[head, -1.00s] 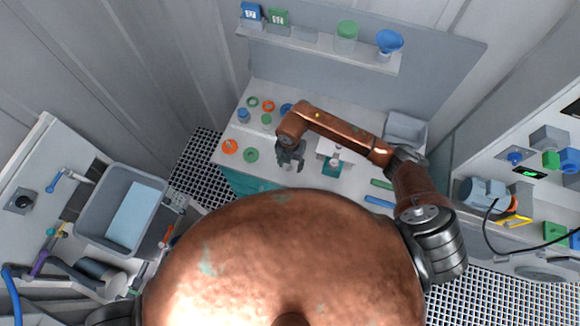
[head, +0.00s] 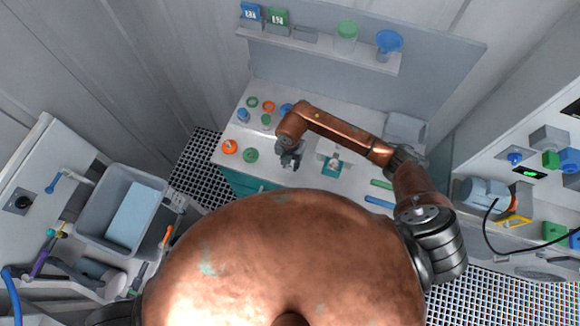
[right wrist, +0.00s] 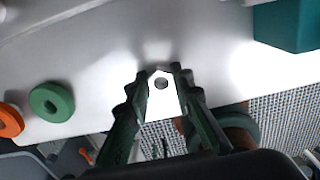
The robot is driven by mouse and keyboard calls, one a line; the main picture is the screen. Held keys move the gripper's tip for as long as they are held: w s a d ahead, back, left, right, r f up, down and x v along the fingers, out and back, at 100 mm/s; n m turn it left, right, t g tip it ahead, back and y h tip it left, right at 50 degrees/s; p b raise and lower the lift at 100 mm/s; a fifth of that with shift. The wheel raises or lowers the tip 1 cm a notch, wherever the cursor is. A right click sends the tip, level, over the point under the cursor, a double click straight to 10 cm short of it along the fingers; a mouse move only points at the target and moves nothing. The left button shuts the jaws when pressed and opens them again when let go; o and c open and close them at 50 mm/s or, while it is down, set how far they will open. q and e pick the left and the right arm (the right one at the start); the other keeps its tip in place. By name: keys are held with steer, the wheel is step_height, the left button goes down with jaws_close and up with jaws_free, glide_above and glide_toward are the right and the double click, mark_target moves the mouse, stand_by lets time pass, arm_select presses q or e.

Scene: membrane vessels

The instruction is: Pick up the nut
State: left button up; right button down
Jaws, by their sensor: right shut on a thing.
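My right gripper (head: 289,161) is over the front part of the grey bench, left of a white device with a teal block. In the right wrist view, its two dark fingers (right wrist: 160,76) are closed in on the nut (right wrist: 161,83), a small light piece with a dark round hole between the fingertips. Pale bench top shows right behind it; I cannot tell if the nut touches the bench. The nut is too small to make out in the head view. My left gripper is not in view.
A green ring (right wrist: 51,101) and an orange ring (right wrist: 10,120) lie left of the gripper on the bench (head: 270,178). The teal block (right wrist: 285,25) stands to the right. A shelf (head: 320,50) with vessels runs behind. A grey tub (head: 88,200) is at far left.

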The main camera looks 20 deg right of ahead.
steer(key=shift+r, duration=0.15)
steer(key=shift+w+r+b, duration=0.1)
steer(key=shift+r+b, duration=0.2)
steer(key=shift+r, duration=0.35)
steer(key=s+a+r+b, duration=0.2)
steer(key=s+a+r, duration=0.1)
steer(key=s+r, duration=0.8)
steer(key=s, duration=0.3)
steer(key=shift+r, duration=0.25)
steer(key=shift+w, duration=0.1)
